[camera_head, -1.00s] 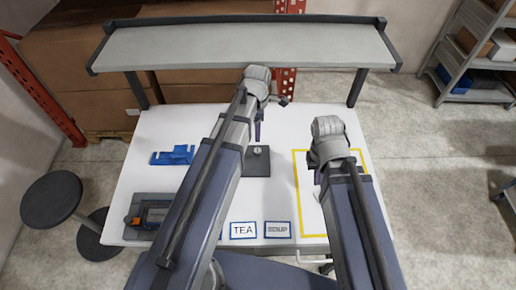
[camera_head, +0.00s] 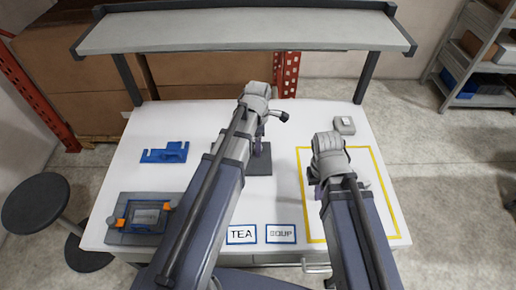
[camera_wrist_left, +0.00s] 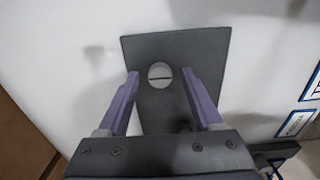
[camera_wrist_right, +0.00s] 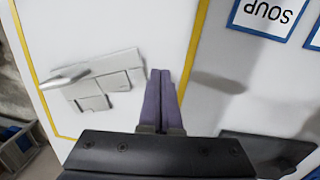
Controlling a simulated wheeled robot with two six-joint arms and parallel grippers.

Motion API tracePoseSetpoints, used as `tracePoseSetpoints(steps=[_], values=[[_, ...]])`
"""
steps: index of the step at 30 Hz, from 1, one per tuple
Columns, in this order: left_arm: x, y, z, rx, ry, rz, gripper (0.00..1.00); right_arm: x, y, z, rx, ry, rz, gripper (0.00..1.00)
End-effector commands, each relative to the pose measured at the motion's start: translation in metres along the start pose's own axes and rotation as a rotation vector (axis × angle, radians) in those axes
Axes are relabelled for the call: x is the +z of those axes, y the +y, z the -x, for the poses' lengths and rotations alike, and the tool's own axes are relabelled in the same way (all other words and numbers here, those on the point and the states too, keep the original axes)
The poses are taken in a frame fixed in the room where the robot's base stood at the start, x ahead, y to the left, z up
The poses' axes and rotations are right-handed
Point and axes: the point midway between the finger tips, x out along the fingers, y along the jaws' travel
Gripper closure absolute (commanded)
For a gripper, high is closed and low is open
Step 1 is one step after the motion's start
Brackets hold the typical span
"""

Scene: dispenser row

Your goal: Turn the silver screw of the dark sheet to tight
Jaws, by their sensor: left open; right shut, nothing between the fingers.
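The dark sheet (camera_head: 262,164) lies flat on the white table, mostly behind my left gripper (camera_head: 260,141) in the head view. In the left wrist view the dark sheet (camera_wrist_left: 205,48) carries a round silver screw (camera_wrist_left: 160,74) with a straight slot that runs nearly crosswise between the fingers. My left gripper (camera_wrist_left: 160,80) is open, with one purple finger on each side of the screw and gaps to it. I cannot tell the fingertips' height above the sheet. My right gripper (camera_wrist_right: 161,76) is shut and empty above the yellow-framed area.
A small grey block (camera_head: 344,125) is at the back right. Blue bracket (camera_head: 164,153), dark tray (camera_head: 128,235), TEA card (camera_head: 241,234) and SOUP card (camera_head: 281,233) lie around. A shelf (camera_head: 240,30) spans the back.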

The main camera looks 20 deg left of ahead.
Motion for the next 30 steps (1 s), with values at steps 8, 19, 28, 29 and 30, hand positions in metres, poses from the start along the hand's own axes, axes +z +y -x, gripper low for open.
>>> tracePoseSetpoints(steps=[8,19,28,29,30], values=[[0.0000,0.0000,-0.0002,0.000,0.000,0.000,0.35,0.0000,0.0000,-0.0002,0.000,0.000,0.000,1.00],[0.0000,0.0000,-0.0003,0.000,0.000,0.000,0.77,0.0000,0.0000,-0.0003,0.000,0.000,0.000,1.00],[0.0000,0.0000,-0.0003,0.000,0.000,0.000,1.00,0.0000,0.0000,-0.0003,0.000,0.000,0.000,1.00],[0.0000,0.0000,-0.0003,0.000,0.000,0.000,1.00,0.0000,0.0000,-0.0003,0.000,0.000,0.000,1.00],[0.0000,0.0000,-0.0003,0.000,0.000,0.000,1.00,0.0000,0.0000,-0.0003,0.000,0.000,0.000,1.00]])
